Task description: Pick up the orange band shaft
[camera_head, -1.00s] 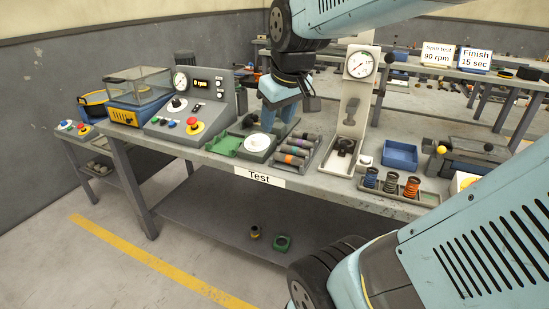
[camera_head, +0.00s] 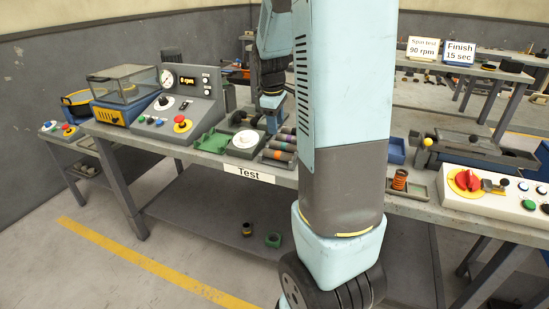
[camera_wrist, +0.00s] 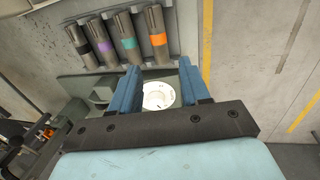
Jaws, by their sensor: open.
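The orange band shaft (camera_wrist: 155,38) is a grey cylinder with an orange band, lying in a tray (camera_wrist: 172,12) at the right end of a row. Shafts with teal (camera_wrist: 127,38), purple (camera_wrist: 103,42) and black (camera_wrist: 79,40) bands lie beside it. In the head view the orange band shaft (camera_head: 277,155) is nearest the bench front. My gripper (camera_wrist: 158,72) is open and empty, its blue fingers over the white round disc (camera_wrist: 158,97), short of the shafts.
A blue bin (camera_head: 396,150) and an orange spring (camera_head: 399,180) lie to the right. My arm hides the middle of the bench.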

